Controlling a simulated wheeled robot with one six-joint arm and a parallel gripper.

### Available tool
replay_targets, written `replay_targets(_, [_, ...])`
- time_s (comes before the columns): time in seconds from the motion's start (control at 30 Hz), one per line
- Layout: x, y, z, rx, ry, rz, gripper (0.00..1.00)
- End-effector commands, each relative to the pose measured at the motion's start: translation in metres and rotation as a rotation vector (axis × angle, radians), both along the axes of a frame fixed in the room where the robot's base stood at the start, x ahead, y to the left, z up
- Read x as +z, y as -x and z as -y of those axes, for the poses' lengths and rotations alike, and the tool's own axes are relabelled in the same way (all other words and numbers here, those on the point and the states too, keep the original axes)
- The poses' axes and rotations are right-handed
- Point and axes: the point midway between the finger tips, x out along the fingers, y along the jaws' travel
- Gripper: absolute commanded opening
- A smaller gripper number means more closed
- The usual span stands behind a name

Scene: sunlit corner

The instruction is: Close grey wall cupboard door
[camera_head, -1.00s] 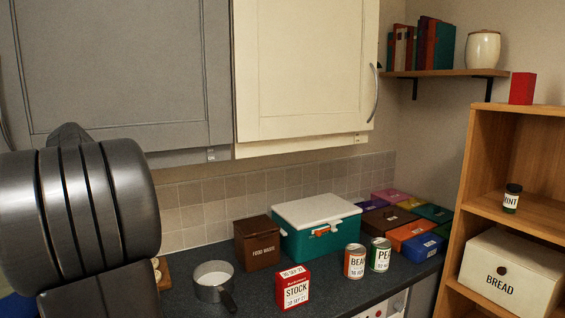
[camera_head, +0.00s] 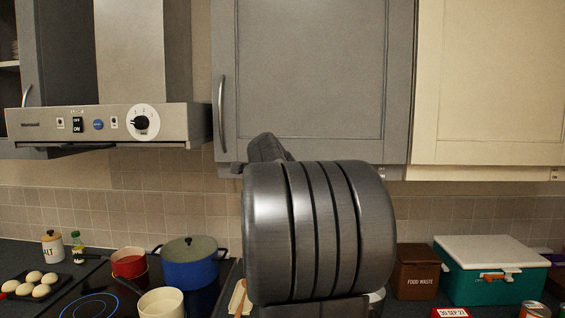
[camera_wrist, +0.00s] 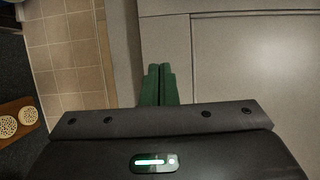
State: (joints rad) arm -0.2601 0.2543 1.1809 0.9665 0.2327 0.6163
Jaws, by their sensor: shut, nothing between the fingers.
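A grey wall cupboard door (camera_head: 310,70) with a curved handle (camera_head: 221,105) at its left fills the middle of the head view and looks flush with its cupboard. Left of the hood, another grey door (camera_head: 70,60) with a handle (camera_head: 27,96) stands swung open, showing a shelf inside. My gripper (camera_wrist: 158,72) has its green fingers together and empty, close to a grey panel (camera_wrist: 255,75) in the wrist view; I cannot tell whether they touch it. In the head view my wrist hides the fingers and part of the lower edge of the middle door.
The hood (camera_head: 110,125) sits between the two grey doors. A cream door (camera_head: 490,80) adjoins on the right. A blue pot (camera_head: 190,265), a red pan (camera_head: 129,264) and eggs (camera_head: 35,284) stand below, with a brown food waste box (camera_head: 417,272) and a teal box (camera_head: 490,270) at right.

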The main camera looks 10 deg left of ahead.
Motion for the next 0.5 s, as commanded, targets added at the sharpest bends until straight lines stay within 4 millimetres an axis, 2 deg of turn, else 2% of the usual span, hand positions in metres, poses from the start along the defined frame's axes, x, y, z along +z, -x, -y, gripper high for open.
replay_targets(0.03, [0.002, 0.009, -0.010, 0.007, 0.000, -0.001, 0.00])
replay_targets(0.3, [0.005, 0.045, -0.043, 0.009, 0.002, -0.004, 0.00])
replay_targets(0.5, [0.002, 0.061, -0.057, 0.007, 0.001, -0.004, 0.00])
